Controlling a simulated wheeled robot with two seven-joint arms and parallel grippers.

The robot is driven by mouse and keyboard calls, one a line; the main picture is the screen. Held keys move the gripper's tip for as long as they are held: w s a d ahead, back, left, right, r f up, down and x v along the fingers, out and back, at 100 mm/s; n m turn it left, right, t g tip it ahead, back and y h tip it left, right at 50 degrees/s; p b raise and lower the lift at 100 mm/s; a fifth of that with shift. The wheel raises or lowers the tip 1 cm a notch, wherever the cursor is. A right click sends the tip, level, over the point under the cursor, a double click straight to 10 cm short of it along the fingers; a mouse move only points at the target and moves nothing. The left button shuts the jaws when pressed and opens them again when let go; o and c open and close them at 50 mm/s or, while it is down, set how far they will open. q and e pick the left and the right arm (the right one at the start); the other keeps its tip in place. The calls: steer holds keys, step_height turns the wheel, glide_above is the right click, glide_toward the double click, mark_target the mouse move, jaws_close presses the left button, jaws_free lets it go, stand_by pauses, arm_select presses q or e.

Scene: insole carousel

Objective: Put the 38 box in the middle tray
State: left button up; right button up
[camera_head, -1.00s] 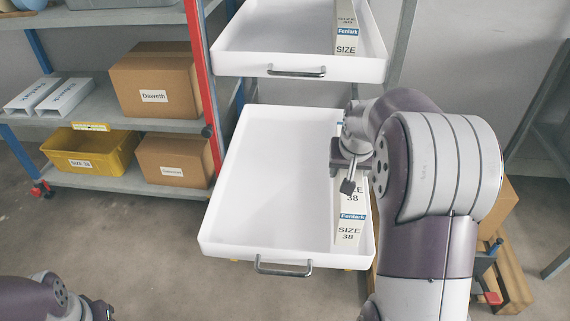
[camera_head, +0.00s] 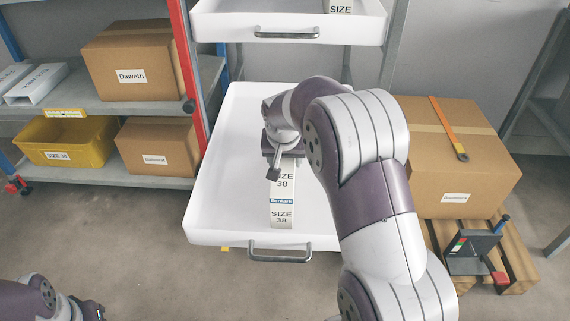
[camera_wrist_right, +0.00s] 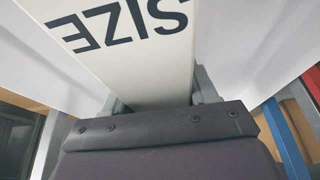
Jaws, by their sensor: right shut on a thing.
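The 38 box (camera_head: 282,205) is a long, narrow white box with "SIZE 38" printing. It lies lengthwise in the lower pulled-out white tray (camera_head: 215,215), around the tray's middle. My right gripper (camera_head: 283,158) is shut on it, and my arm hides its far part. In the right wrist view the white box (camera_wrist_right: 140,50) runs between the fingers. I cannot tell whether it touches the tray floor. My left gripper (camera_head: 92,310) is barely in view at the bottom left corner, and its fingers cannot be made out.
Another white tray (camera_head: 230,25) above holds a SIZE box (camera_head: 340,6). A left shelf holds cardboard boxes (camera_head: 130,65) and a yellow bin (camera_head: 70,140). A large cardboard box (camera_head: 455,165) stands on a pallet (camera_head: 520,260) at the right.

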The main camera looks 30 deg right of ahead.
steer(key=shift+r, duration=0.15)
steer(key=o, duration=1.1)
steer(key=shift+o, duration=0.2)
steer(key=p+v, duration=0.5)
steer(key=v, duration=0.6)
steer(key=shift+r, duration=0.4)
steer(key=shift+s+a+r, duration=0.1)
steer(key=shift+s, duration=0.05)
